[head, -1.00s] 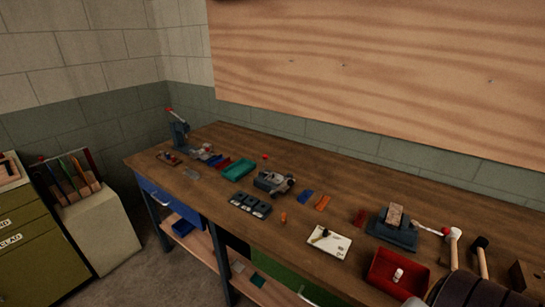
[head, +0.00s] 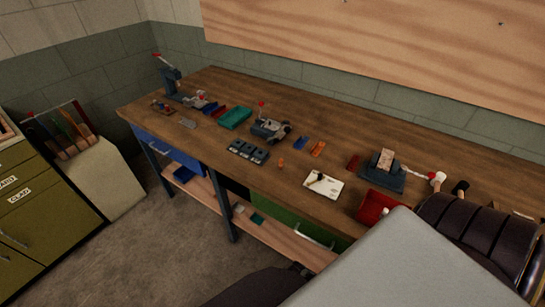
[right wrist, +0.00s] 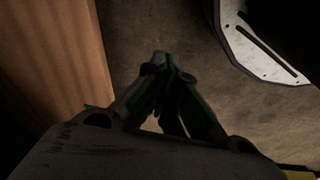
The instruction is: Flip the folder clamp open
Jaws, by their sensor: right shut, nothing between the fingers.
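Several bench tools stand on the workbench in the head view, and I cannot tell for sure which one is the folder. A grey device with an upright red-tipped lever (head: 268,128) stands mid-bench. A dark blue-grey device with a brown block on top (head: 381,175) stands farther right, with a lever at its right side. A blue press-like tool with a red handle (head: 171,80) stands at the far left end. My right gripper (right wrist: 160,62) is shut and empty in the right wrist view, over the floor. My left gripper is not in view.
The wooden bench (head: 330,140) holds a teal tray (head: 235,117), a dark tray with compartments (head: 247,151), a white card (head: 323,185) and a red bin (head: 376,208). A wooden surface (right wrist: 50,70) lies left of my right gripper. Open floor (head: 150,245) lies before the bench.

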